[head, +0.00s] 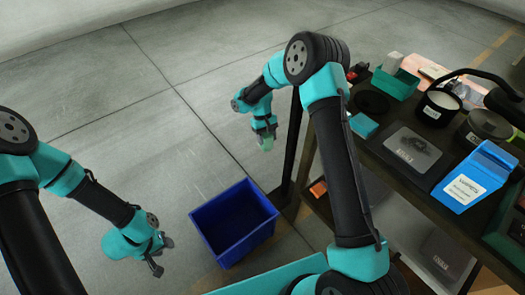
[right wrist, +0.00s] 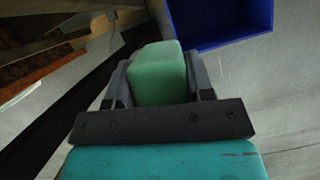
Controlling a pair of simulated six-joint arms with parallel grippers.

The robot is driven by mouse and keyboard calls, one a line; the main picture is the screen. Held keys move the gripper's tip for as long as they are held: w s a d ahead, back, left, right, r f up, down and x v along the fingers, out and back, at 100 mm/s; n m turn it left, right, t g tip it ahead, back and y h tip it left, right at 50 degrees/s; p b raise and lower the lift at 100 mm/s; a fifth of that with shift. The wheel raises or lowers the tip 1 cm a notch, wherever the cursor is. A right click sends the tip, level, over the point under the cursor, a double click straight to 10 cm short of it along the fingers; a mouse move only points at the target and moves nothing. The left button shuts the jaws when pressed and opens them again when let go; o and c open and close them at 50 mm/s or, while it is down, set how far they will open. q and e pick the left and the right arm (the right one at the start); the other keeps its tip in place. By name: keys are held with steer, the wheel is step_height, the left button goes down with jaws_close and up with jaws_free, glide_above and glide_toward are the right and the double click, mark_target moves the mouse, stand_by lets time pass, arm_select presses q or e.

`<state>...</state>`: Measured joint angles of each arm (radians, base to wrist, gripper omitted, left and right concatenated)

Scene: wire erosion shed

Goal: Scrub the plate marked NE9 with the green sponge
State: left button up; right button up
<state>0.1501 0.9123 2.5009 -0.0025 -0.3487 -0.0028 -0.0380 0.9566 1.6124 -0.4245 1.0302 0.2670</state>
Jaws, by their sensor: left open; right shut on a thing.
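My right gripper (head: 264,130) is shut on a green sponge (head: 267,144) and holds it in the air left of the table, above the blue bin. The right wrist view shows the sponge (right wrist: 157,72) between the two dark fingers. A grey plate (head: 412,146) with a dark smudge and a small label lies on the table top. Another dark grey plate (head: 447,254) with a label lies on a lower shelf. Both labels are too small to read, so I cannot tell which is NE9. My left gripper (head: 158,258) is open and empty over the floor at lower left.
A blue bin (head: 230,207) stands on the floor beside the table; it also shows in the right wrist view (right wrist: 222,42). The table holds a blue labelled box (head: 466,183), a teal tray (head: 397,84), a dark disc (head: 372,102), a teal block (head: 363,125) and a candle-like jar (head: 440,104).

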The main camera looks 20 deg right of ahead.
steer(key=s+d+r+n, duration=0.1)
steer(key=d+r, duration=0.3)
steer(key=r, duration=0.7)
steer(key=s+d+r+n+h, duration=0.1)
steer(key=s+d+r+n, duration=0.1)
steer(key=r, duration=0.9)
steer(key=s+d+r+n+h, duration=0.1)
steer(key=s+d+r, duration=0.3)
steer(key=r, duration=0.7)
steer(key=d+n, duration=0.1)
steer(key=d, duration=0.1)
steer(key=shift+d+r+t, duration=0.25)
steer(key=shift+d+t, duration=0.05)
steer(key=shift+s, duration=0.1)
